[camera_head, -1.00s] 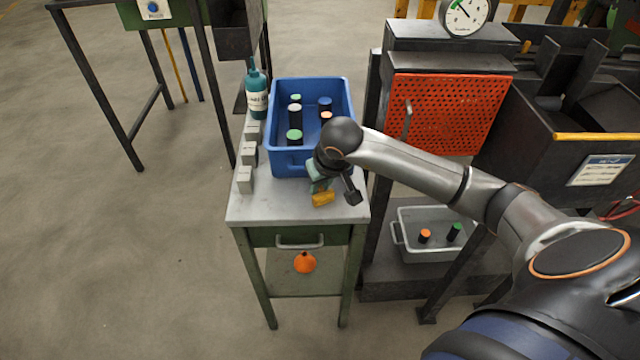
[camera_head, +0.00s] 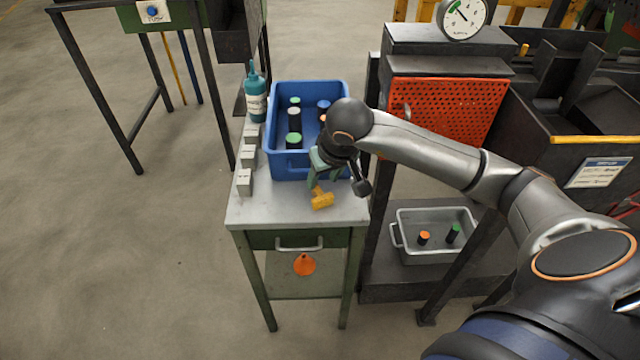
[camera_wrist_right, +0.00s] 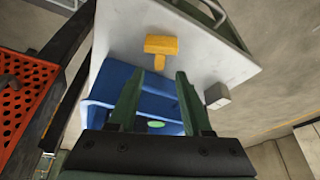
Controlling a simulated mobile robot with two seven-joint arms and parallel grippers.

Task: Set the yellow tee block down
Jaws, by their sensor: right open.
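The yellow tee block (camera_head: 321,200) lies on the grey top of the small green-legged table, near its front edge. It also shows in the right wrist view (camera_wrist_right: 161,46), with its crossbar away from me and its stem pointing back toward the fingers. My right gripper (camera_head: 322,181) is open just behind the block. In the right wrist view the two green fingers (camera_wrist_right: 158,76) are spread apart, with clear gaps on both sides of the stem's end. Nothing is held between them. My left gripper is not in view.
A blue bin (camera_head: 276,130) with several dark cylinders stands right behind the gripper. Small grey blocks (camera_head: 245,182) line the table's left side, with a teal bottle (camera_head: 256,95) behind. A grey tray (camera_head: 433,258) sits low to the right. The table's front left is clear.

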